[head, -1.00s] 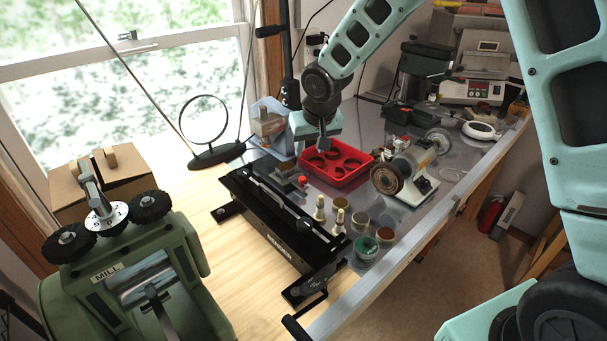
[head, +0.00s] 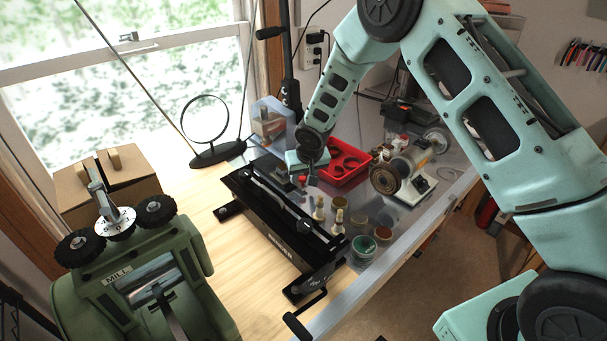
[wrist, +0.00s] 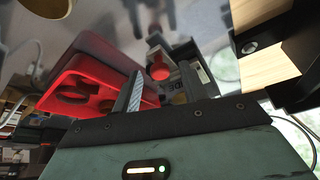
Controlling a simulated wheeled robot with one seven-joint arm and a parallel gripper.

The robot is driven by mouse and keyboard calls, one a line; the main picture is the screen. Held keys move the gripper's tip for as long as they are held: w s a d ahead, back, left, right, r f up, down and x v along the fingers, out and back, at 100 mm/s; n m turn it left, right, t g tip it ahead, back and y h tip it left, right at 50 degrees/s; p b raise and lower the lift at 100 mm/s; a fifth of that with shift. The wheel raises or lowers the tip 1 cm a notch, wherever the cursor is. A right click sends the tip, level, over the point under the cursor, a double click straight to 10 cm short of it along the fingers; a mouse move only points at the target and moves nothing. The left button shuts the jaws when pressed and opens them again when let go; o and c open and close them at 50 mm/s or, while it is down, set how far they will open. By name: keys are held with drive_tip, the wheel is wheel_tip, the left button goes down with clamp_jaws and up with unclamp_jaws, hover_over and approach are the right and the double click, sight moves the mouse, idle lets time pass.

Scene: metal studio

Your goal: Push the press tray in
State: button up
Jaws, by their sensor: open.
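My gripper (head: 311,177) is low over the bench, between the red tray (head: 345,176) and the long black bender (head: 275,222). In the wrist view my gripper (wrist: 163,84) has its two fingers apart with nothing held. A small dark device with a round red knob (wrist: 160,72) shows beyond and between the fingertips. In the head view my gripper partly covers this device. I cannot tell which part is the press tray, or whether a finger touches anything. The red tray with rounded hollows (wrist: 85,85) lies close left of the fingers in the wrist view.
A bench grinder (head: 397,172) stands right of the red tray. Small bottles (head: 319,208) and jars (head: 363,248) stand before it. A clear blue-tinted box (head: 270,122) is behind. The green mill (head: 135,280) is at front left. Bare wood lies left of the bender.

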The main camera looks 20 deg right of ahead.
sight(282, 163)
clamp_jaws()
drive_tip(key=w+a+b, duration=0.1)
drive_tip(key=w, duration=0.2)
drive_tip(key=w+a, duration=0.1)
drive_tip(key=w, duration=0.2)
drive_tip(key=w+a+b, duration=0.1)
drive_tip(key=w, duration=0.1)
drive_tip(key=shift+w+a+f+b, duration=0.15)
drive_tip(key=shift+w+a+b, duration=0.2)
drive_tip(key=shift+w, duration=0.05)
drive_tip(key=shift+w+a, duration=0.1)
drive_tip(key=shift+w, duration=0.15)
drive_tip(key=shift+w+a+r, duration=0.1)
drive_tip(key=shift+r, duration=0.1)
unclamp_jaws()
drive_tip(key=shift+w, duration=0.15)
